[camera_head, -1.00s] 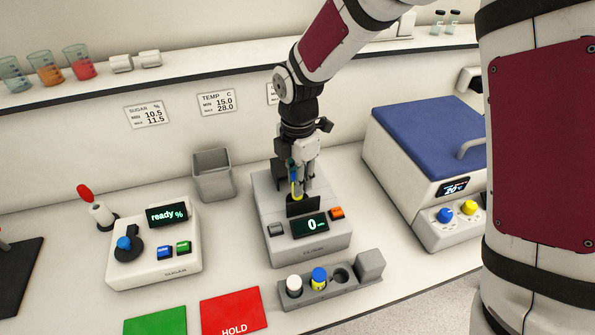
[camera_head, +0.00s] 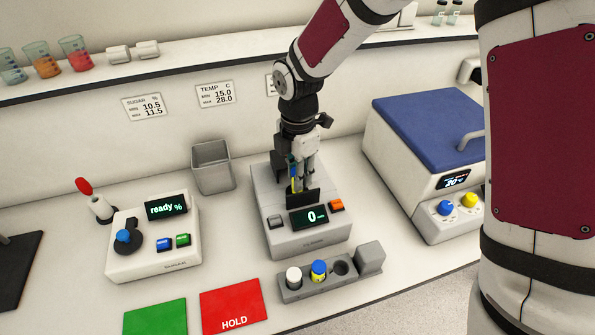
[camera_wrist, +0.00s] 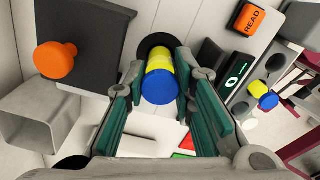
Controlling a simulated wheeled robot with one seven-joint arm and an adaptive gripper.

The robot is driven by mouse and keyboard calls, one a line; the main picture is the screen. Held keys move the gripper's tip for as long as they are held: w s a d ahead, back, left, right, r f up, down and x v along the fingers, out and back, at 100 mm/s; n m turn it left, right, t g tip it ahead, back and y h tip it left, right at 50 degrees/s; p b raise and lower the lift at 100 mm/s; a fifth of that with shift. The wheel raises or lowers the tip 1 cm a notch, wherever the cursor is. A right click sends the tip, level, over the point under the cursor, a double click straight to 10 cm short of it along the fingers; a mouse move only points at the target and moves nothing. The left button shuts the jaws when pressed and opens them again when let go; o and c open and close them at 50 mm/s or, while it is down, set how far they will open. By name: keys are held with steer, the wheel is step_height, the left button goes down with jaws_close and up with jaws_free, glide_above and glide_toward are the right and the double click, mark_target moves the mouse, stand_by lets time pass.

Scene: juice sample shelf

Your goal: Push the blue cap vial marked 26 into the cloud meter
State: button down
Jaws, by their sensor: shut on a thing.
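The cloud meter is a grey box (camera_head: 335,238) with a dark display reading 0, a grey button and an orange button; its READ button (camera_wrist: 254,19) shows in the wrist view. My gripper (camera_head: 301,182) is over the meter's top, pointing down. It is shut on a vial (camera_wrist: 160,84) with a blue cap and yellow band, also visible in the head view (camera_head: 295,184). The vial stands at a dark round opening (camera_wrist: 155,43) in the meter's top; its lower end is hidden, so I cannot tell how deep it sits. I cannot read its number.
A grey rack (camera_head: 325,287) in front holds a white-capped vial (camera_head: 293,276) and another blue-capped vial (camera_head: 318,271), with an empty hole beside them. A grey bin (camera_head: 212,168) and sugar meter (camera_head: 152,247) stand left. A blue-lidded box (camera_head: 430,125) stands right.

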steer(key=shift+f+b, duration=0.6)
steer(key=shift+f, duration=1.25)
stand_by(0.6)
steer(key=c, duration=1.3)
jaws_free()
steer(key=shift+s+f, duration=0.1)
steer(key=shift+s+d, duration=0.1)
